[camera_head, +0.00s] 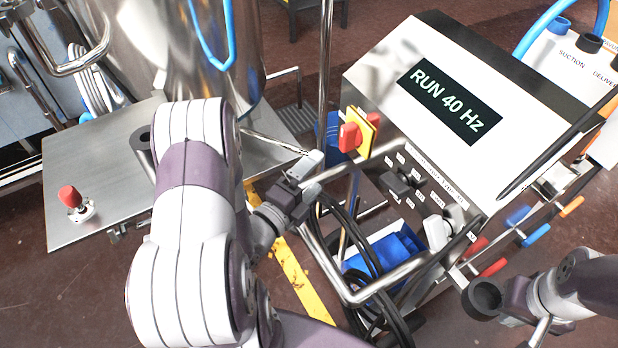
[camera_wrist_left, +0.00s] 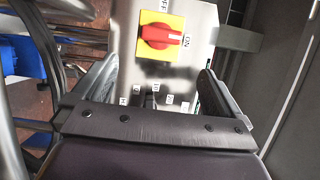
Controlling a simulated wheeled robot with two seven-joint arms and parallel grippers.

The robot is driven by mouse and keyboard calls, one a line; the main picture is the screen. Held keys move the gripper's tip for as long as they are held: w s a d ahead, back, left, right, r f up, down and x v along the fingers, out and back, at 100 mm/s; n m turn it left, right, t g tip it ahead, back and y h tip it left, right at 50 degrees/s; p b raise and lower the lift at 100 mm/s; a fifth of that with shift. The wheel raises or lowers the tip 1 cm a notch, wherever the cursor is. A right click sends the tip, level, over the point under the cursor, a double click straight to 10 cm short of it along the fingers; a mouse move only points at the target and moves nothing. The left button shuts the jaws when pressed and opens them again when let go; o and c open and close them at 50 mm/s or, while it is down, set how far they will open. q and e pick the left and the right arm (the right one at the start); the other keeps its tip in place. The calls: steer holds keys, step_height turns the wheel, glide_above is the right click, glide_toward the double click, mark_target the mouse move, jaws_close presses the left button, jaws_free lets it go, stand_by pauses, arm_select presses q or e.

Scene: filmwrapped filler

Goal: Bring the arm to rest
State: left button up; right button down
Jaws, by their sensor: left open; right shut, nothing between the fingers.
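My left arm (camera_head: 195,240) comes in from the left, bent. Its gripper (camera_head: 314,174) is open and empty, in front of the control box and near the red and yellow rotary switch (camera_head: 357,133). In the left wrist view the gripper's two dark fingers (camera_wrist_left: 150,90) stand apart with nothing between them. The switch (camera_wrist_left: 158,36) is beyond them, its red handle pointing toward the ON mark. My right arm (camera_head: 575,290) is at the lower right; its dark end (camera_head: 482,299) is shut and empty, with its fingers not clearly visible.
The control box (camera_head: 385,70) has a display (camera_head: 450,98) reading RUN 40 Hz. A metal tube frame (camera_head: 400,275), black cables (camera_head: 372,255) and a blue bin (camera_head: 385,252) lie below the left gripper. A steel table (camera_head: 90,165) with a red knob (camera_head: 70,197) stands at left.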

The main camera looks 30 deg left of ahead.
arm_select(q)
steer(key=shift+s, duration=0.45)
